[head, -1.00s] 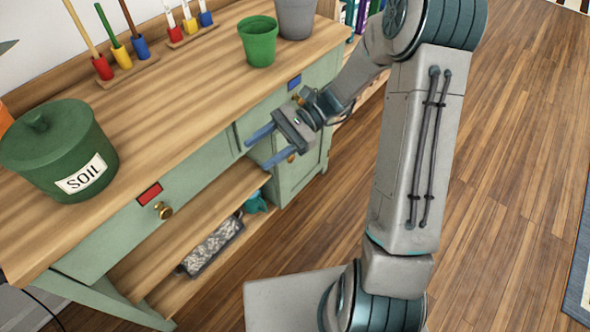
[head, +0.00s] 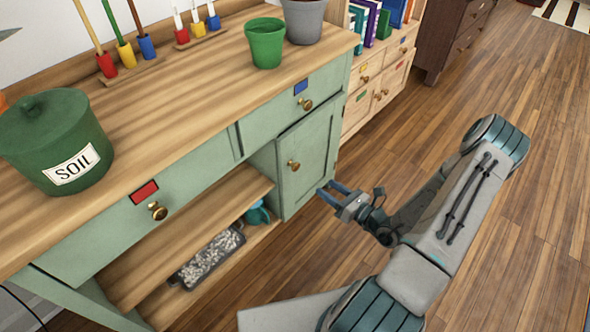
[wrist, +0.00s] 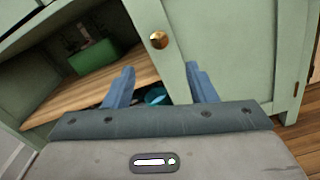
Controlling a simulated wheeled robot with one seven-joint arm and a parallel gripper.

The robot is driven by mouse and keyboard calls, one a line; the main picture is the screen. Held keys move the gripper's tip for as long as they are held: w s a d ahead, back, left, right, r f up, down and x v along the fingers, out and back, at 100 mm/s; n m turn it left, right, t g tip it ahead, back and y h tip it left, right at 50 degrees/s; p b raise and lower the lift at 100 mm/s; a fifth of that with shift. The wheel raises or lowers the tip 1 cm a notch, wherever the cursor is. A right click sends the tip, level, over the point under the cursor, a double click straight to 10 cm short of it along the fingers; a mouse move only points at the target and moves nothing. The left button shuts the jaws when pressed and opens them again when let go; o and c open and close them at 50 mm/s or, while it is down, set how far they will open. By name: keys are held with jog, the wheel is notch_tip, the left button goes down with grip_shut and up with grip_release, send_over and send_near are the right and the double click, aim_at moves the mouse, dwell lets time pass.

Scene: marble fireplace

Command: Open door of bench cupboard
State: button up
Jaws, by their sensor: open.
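The bench cupboard is green with a wooden top. Its door (head: 312,158) is shut, at the bench's right end below a drawer with a blue label. A round brass knob (head: 293,165) sits near the door's left edge; the knob also shows in the wrist view (wrist: 158,40), above and between my fingertips. My gripper (head: 330,190) is open and empty, in front of the door's lower part, below and to the right of the knob in the head view. The blue fingers (wrist: 160,80) point toward the door and are apart from the knob.
An open shelf left of the door holds a tray of pebbles (head: 206,258) and a teal object (head: 258,214). The drawer above has a brass knob (head: 305,104). A wooden bookcase (head: 378,85) stands beyond the bench. The floor (head: 500,200) to the right is clear.

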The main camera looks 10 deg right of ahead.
aim_at(298, 168)
jog(key=b+x, duration=0.3)
jog(key=x, duration=1)
jog(key=shift+a, duration=0.1)
grip_shut()
